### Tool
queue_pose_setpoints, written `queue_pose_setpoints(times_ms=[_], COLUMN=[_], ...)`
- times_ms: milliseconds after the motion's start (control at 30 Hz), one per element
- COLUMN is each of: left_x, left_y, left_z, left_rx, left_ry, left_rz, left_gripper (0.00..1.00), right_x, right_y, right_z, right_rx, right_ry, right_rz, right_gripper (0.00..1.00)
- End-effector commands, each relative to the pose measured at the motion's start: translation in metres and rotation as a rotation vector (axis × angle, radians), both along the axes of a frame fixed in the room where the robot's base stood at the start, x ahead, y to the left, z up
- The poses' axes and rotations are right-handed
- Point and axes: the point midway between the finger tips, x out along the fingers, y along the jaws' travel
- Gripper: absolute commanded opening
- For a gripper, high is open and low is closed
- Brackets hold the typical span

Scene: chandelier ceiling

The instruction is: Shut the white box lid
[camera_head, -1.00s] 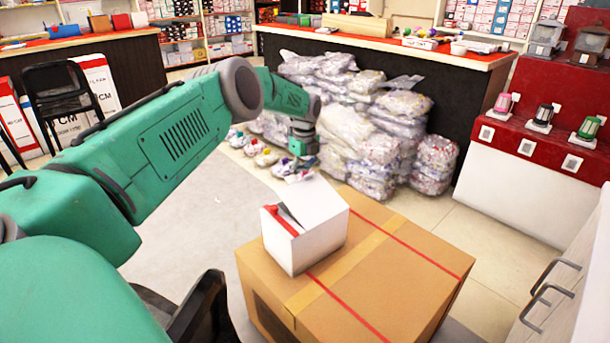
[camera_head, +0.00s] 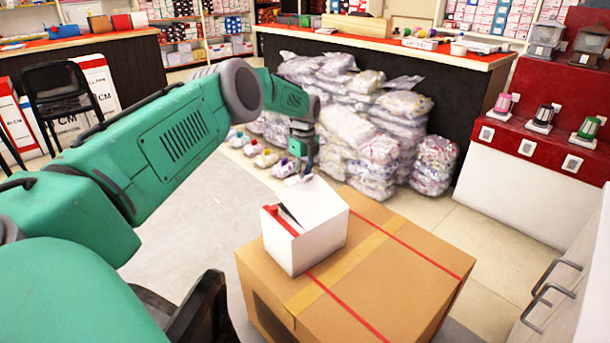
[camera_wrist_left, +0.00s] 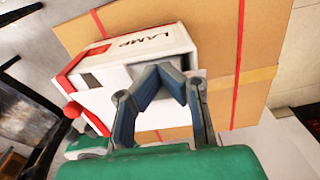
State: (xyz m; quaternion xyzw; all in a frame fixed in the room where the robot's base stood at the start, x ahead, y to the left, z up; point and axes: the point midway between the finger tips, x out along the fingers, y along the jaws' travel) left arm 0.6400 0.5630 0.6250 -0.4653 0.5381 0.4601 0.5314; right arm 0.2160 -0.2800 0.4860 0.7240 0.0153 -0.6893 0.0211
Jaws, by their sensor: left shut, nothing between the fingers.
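The white box (camera_head: 318,243) stands on a large cardboard carton in the head view. My left gripper (camera_head: 303,174) is at the far edge of the box top, fingers pointing down. In the left wrist view, the white box (camera_wrist_left: 115,75) shows "LAMP" lettering and a red edge. There my left gripper (camera_wrist_left: 165,75) is shut and empty, its fingertips together in front of the box's white surface. I cannot tell whether they touch it. My right gripper is not in view.
The cardboard carton (camera_head: 400,255) with red and yellow bands has bare top to the right of the box. Bagged goods (camera_head: 365,125) are piled behind it. A white drawer cabinet (camera_head: 575,290) stands at the right. A black chair (camera_head: 60,95) is at the far left.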

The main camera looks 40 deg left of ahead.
Motion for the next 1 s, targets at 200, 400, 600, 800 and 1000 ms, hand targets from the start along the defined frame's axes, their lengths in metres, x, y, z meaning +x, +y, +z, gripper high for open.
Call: queue_pose_setpoints(times_ms=[200, 400, 600, 800, 1000], left_x=[0.000, 0.000, 0.000, 0.000, 0.000], left_y=[0.000, -0.001, -0.001, -0.001, 0.000], left_z=[0.000, 0.000, 0.005, 0.015, 0.020], left_rx=[-0.001, -0.001, -0.001, -0.001, 0.000], left_ry=[0.001, 0.001, 0.000, 0.000, 0.000], left_rz=[0.000, 0.000, 0.000, 0.000, 0.000], left_gripper=[0.00, 0.00, 0.00, 0.00, 0.00], right_x=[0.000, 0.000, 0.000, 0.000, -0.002], right_y=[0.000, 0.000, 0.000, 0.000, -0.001], right_z=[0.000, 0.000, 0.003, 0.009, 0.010], right_rx=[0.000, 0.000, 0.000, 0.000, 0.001], right_ry=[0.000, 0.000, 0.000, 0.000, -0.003], right_rz=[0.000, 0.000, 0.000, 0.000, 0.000], right_gripper=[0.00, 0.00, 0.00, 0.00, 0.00])
